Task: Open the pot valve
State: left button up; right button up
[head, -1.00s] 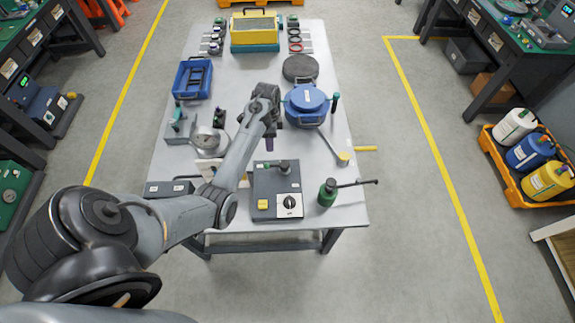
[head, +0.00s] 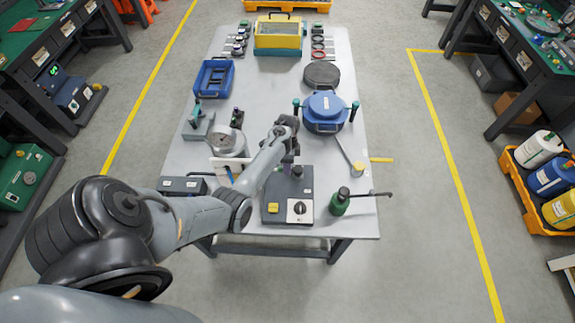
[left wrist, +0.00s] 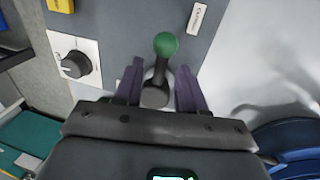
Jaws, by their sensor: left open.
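A grey control box (head: 290,212) sits at the near edge of the table with a yellow button, a black dial knob and a valve lever. In the left wrist view, the lever with its green ball end (left wrist: 165,44) stands on the grey box top (left wrist: 130,20). My left gripper (head: 290,168) is over the back of the box. In the left wrist view, its purple fingers (left wrist: 160,80) are open on either side of the lever, with visible gaps. A blue lidded pot (head: 325,107) stands behind and to the right. The right gripper is not in view.
A green bottle with a long spout (head: 340,202) stands just right of the box. A round metal gauge or pan (head: 225,141) and a dark box (head: 184,186) are to the left. A blue tray (head: 214,78) is farther back.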

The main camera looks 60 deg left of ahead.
pick_arm(q)
jog(key=shift+f, duration=0.1)
grip_shut()
jog(key=shift+d, duration=0.1)
dwell(0.5)
